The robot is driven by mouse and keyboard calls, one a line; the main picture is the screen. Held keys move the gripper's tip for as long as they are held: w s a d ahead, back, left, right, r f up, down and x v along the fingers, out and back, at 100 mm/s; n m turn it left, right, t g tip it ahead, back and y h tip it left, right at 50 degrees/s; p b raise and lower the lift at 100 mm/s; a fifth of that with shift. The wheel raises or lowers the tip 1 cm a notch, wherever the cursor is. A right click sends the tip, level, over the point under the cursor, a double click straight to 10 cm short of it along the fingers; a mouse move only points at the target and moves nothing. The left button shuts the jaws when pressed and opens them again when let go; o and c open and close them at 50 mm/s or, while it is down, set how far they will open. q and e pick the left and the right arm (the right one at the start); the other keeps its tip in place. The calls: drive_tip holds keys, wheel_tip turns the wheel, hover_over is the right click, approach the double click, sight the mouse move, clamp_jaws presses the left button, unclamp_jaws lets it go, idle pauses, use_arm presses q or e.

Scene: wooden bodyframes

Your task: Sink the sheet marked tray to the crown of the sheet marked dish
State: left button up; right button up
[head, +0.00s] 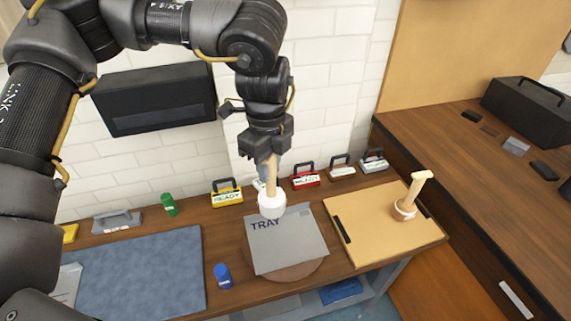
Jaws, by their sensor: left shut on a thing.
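A grey sheet marked TRAY (290,245) lies on a round brown base (305,270) in the middle of the bench. My left gripper (268,160) is shut on the wooden handle of a tool with a white, rounded lower end (271,203). The tool is upright at the sheet's upper left edge; I cannot tell whether it touches the sheet. A second tool with a wooden handle and pale foot (408,205) stands on a tan board (375,232) with dark strips at its sides. No sheet marked dish can be made out. My right gripper is not in view.
A blue mat (145,270) covers the bench's left. A blue cylinder (222,275) stands left of the sheet, a green one (169,204) behind the mat. A yellow READY box (227,194) and a red box (305,178) line the wall. A brown counter (480,160) is at right.

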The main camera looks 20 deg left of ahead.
use_arm(q)
drive_tip(key=m, duration=0.2)
drive_tip(key=d+m, duration=0.2)
drive_tip(key=m, duration=0.1)
drive_tip(key=shift+m, duration=0.3)
drive_tip(key=shift+d+f+m+b, duration=0.25)
drive_tip(key=shift+f+m, duration=0.25)
drive_tip(key=shift+m, duration=0.35)
drive_tip(key=shift+d+f+m+b, duration=0.25)
drive_tip(key=shift+f+m, duration=0.3)
drive_tip(key=shift+m, duration=0.25)
drive_tip(key=shift+d+f+m+b, duration=0.25)
drive_tip(key=shift+f+m, duration=0.25)
drive_tip(key=shift+m, duration=0.35)
wheel_tip(320, 180, down, 10)
drive_tip(key=b, duration=0.7)
drive_tip(key=shift+w+r+p, duration=0.15)
drive_tip(key=shift+r+p, duration=0.15)
drive_tip(key=shift+r, duration=0.2)
clamp_jaws()
wheel_tip(320, 180, up, 9)
drive_tip(key=p, duration=0.6)
hover_over(271, 200)
drive_tip(key=w+d, duration=0.2)
drive_tip(key=d, duration=0.1)
drive_tip(key=shift+s+a+f, duration=0.1)
drive_tip(key=shift+f, duration=0.05)
